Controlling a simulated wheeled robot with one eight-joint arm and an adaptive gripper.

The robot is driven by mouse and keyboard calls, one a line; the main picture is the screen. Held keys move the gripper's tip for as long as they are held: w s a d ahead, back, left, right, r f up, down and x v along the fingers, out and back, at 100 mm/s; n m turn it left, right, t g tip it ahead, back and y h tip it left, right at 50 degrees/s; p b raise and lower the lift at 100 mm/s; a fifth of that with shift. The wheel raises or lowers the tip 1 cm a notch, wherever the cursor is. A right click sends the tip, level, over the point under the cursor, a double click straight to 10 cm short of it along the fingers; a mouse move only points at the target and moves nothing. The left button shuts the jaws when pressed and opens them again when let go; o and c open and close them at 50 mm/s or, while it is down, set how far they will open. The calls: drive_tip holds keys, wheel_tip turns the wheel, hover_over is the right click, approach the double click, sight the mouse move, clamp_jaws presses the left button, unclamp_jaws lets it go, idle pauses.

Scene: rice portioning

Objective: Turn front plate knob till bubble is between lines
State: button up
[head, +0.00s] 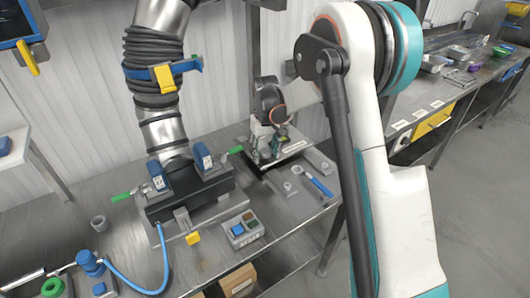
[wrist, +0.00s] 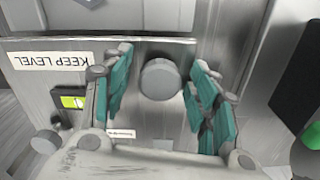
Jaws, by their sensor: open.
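In the wrist view, a round grey knob (wrist: 161,79) stands between the two teal-padded fingers of my gripper (wrist: 160,92). The fingers are open, one on each side of the knob, with a visible gap on both sides. A level vial (wrist: 72,101) with yellow-green liquid sits on the plate (wrist: 150,50) left of the fingers. Its bubble and lines are too small to read. A "KEEP LEVEL" label (wrist: 52,61) appears upside down above the vial. In the head view, my gripper (head: 268,150) is low over the plate (head: 292,149), and the knob cannot be made out there.
A blue-handled wrench (head: 318,184) and small grey fittings lie on the bench right of the plate. A black block with blue clamps (head: 203,157) and green handles stands to the left, beside a button box (head: 241,228). Another grey knob (wrist: 45,142) shows at lower left.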

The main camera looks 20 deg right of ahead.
drive_tip(key=c, duration=1.1)
drive_tip(key=shift+o, duration=0.2)
drive_tip(key=shift+m, duration=0.3)
drive_tip(key=m, duration=1.1)
drive_tip(key=shift+p, duration=0.3)
drive_tip(key=o, duration=1.1)
drive_tip(key=shift+c, duration=0.2)
